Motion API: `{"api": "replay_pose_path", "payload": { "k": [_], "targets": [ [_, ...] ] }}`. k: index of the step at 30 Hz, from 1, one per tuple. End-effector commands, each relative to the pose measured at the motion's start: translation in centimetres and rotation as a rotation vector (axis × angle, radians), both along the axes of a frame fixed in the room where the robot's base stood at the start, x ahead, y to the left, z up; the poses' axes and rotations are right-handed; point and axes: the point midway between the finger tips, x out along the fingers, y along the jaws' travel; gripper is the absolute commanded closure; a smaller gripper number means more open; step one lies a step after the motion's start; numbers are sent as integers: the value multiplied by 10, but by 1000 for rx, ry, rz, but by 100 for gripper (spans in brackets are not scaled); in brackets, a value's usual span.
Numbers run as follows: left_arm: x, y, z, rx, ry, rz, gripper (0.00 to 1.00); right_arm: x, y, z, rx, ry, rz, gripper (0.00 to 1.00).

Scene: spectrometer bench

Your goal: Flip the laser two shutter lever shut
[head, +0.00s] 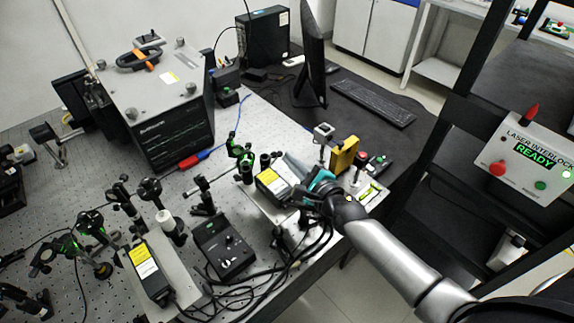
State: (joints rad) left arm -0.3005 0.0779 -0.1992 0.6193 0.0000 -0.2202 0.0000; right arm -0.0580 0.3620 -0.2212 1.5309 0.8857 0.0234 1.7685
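Two black laser boxes with yellow-and-white labels stand on the bench: one (271,182) in the middle and one (146,268) at the lower left. I cannot read which is laser two. My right gripper (300,178), with teal and black parts, is just right of the middle laser box, its arm coming in from the lower right. It covers the area at that box's right end. Its fingertips are too small and overlapped to tell whether they are open or touching anything. I cannot make out a shutter lever. My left gripper is not in view.
A yellow block (344,154) and a small post-mounted part (323,131) stand behind my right gripper. A black control box (224,247) and loose cables lie in front. A large instrument (165,125) stands at the back left. An interlock panel (527,158) reading READY is at right.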

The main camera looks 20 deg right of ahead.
Motion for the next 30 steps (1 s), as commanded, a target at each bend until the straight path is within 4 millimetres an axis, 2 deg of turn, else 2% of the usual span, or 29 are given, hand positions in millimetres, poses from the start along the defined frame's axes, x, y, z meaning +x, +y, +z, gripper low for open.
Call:
{"api": "replay_pose_path", "payload": {
  "k": [5, 21, 26, 30],
  "targets": [
    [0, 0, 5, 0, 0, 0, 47, -2, 0, 9, -135, -50, 2, 100],
    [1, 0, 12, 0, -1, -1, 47, -9, 19, 24, -597, -217, 1, 100],
    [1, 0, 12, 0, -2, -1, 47, -11, 24, 26, -695, -252, 1, 100],
    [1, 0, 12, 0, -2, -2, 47, -11, 24, 27, -700, -253, 2, 100]
  ]
}}
